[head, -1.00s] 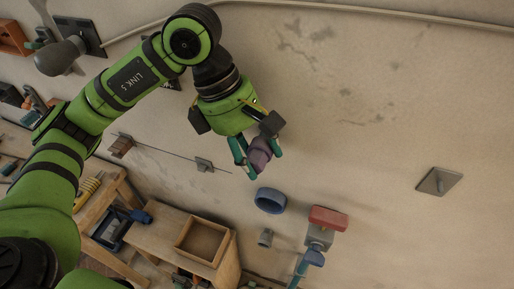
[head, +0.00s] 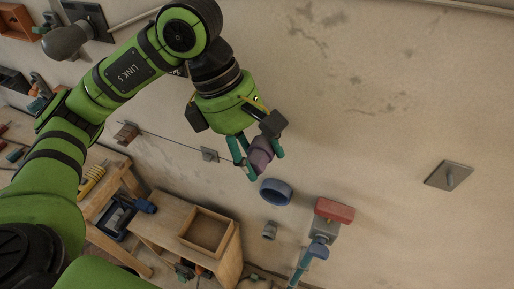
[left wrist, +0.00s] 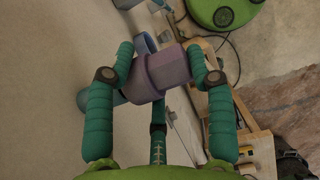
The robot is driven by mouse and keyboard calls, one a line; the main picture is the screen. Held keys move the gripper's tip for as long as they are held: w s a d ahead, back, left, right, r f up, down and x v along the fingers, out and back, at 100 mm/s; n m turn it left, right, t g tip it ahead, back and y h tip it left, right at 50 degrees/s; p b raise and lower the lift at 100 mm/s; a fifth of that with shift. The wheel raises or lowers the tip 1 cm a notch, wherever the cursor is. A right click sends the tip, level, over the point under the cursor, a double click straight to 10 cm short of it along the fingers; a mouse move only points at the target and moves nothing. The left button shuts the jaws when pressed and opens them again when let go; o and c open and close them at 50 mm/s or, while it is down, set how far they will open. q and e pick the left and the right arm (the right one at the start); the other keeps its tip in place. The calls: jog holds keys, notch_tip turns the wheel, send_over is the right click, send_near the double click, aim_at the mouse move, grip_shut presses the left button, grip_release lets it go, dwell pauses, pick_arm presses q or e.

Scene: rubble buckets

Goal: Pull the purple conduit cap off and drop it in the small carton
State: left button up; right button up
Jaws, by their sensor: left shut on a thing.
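The purple conduit cap (head: 262,152) is between the teal fingers of my left gripper (head: 258,158), which is shut on it. In the left wrist view the cap (left wrist: 163,72) sits between the fingertips, tilted. A grey-teal piece shows just left of it; I cannot tell what it is. In the head view no conduit shows joined to the cap. The small carton (head: 196,249), an open brown box, stands on the wooden bench, below and left of the gripper. Its inside looks empty. My right gripper is not in view.
A blue ring (head: 277,199) is on the wall just below the gripper, with a grey stub (head: 270,230) under it. A red block (head: 334,210) sits to the right. A metal plate (head: 449,175) is at far right. The wall between is clear.

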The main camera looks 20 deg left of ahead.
pick_arm(q)
jog(key=shift+s+b, duration=0.35)
jog(key=shift+s, duration=0.85)
jog(key=shift+w, duration=0.1)
